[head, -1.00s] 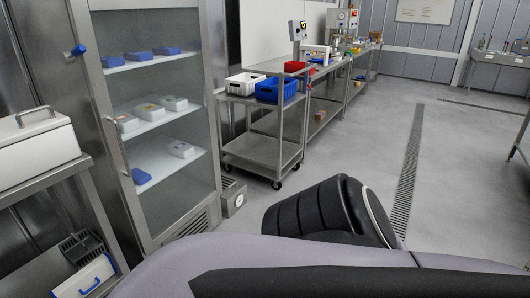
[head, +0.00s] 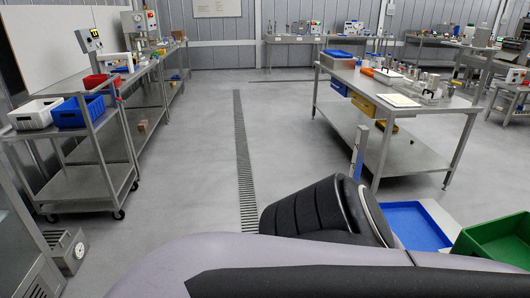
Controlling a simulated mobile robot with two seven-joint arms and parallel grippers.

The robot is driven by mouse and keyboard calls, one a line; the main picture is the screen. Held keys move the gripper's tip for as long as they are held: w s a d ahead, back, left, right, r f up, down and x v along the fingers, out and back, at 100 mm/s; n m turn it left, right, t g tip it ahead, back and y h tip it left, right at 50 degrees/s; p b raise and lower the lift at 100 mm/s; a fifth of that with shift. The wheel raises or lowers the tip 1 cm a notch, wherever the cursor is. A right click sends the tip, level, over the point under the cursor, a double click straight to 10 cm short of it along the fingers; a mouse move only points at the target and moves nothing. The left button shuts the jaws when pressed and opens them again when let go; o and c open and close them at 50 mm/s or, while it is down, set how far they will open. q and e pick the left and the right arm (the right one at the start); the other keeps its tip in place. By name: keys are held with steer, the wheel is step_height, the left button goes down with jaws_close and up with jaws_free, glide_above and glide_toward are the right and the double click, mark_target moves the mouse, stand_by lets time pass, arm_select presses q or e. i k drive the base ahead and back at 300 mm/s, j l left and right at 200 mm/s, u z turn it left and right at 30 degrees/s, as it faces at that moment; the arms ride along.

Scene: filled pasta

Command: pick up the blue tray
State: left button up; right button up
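A flat blue tray (head: 416,227) shows at the lower right, partly hidden behind my dark arm part in the foreground. It lies on a pale surface, with a green bin close to its right. Other blue things are in view: a blue basket (head: 78,113) on the cart at the left and a blue container (head: 338,57) at the far end of the centre-right table. Neither of my grippers is in view; only a dark and grey part of my own body fills the bottom.
A steel table (head: 440,108) with containers stands at centre right. The green bin (head: 495,241) is at the lower right. Open grey floor with a drain grate (head: 243,160) lies between.

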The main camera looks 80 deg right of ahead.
mark_target(413, 226)
steer(key=l+z, duration=0.15)
steer(key=z, duration=4.35)
steer(key=i+j+z, duration=0.15)
steer(key=j+z, duration=0.15)
steer(key=i+j+z, duration=0.1)
steer(key=j+z, duration=0.2)
steer(key=i+j, duration=0.1)
steer(key=j, duration=0.4)
steer(key=i+j+z, duration=0.1)
steer(key=j, duration=0.35)
steer(key=i+j+z, duration=0.1)
steer(key=j, duration=0.4)
